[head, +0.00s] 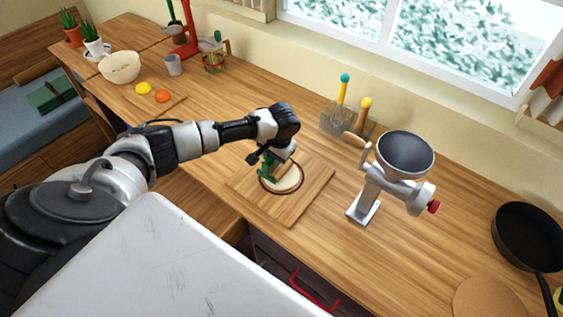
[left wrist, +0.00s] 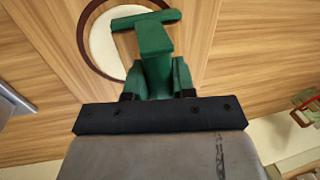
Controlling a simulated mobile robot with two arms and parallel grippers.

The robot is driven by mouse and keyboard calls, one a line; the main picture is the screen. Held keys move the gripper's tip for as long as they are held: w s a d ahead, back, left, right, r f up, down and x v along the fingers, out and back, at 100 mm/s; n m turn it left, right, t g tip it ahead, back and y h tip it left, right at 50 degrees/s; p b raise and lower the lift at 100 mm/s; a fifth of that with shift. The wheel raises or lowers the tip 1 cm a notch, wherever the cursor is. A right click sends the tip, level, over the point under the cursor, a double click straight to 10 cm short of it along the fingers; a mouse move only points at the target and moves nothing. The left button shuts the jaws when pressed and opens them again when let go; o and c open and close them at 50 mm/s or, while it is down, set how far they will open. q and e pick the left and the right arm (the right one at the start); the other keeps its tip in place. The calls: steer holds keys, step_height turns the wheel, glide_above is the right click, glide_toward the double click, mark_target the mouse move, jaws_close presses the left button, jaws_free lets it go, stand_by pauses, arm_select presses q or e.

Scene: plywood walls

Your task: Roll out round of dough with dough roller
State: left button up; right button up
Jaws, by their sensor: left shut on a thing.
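The round of dough (head: 289,179) is a pale flat disc inside a dark brown ring, lying on a square wooden board (head: 305,202) on the counter. It also shows in the left wrist view (left wrist: 107,42), partly hidden by the tool and gripper. My left gripper (head: 271,166) is over the left part of the dough, shut on the green dough roller (left wrist: 152,38). The roller's crossbar lies over the dough in the left wrist view; I cannot tell whether it touches. My right gripper is not in view.
A metal grinder (head: 378,185) with a grey bowl stands right of the board. A tool holder (head: 346,122) is behind. A black pan (head: 528,238) and round cork mat (head: 487,298) are at right. A cream bowl (head: 119,67) stands far left. Counter between is mostly clear.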

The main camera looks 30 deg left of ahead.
arm_select(q)
steer(key=shift+s+d+p, duration=0.1)
steer(key=shift+d+p, duration=0.95)
steer(key=shift+d, duration=1.65)
steer(key=shift+a, duration=0.1)
steer(key=shift+a, duration=1.05)
steer(key=shift+a+f, duration=0.15)
steer(key=shift+a, duration=1.95)
steer(key=shift+d, duration=0.1)
steer(key=shift+d, duration=3.4)
steer(key=shift+a, duration=0.1)
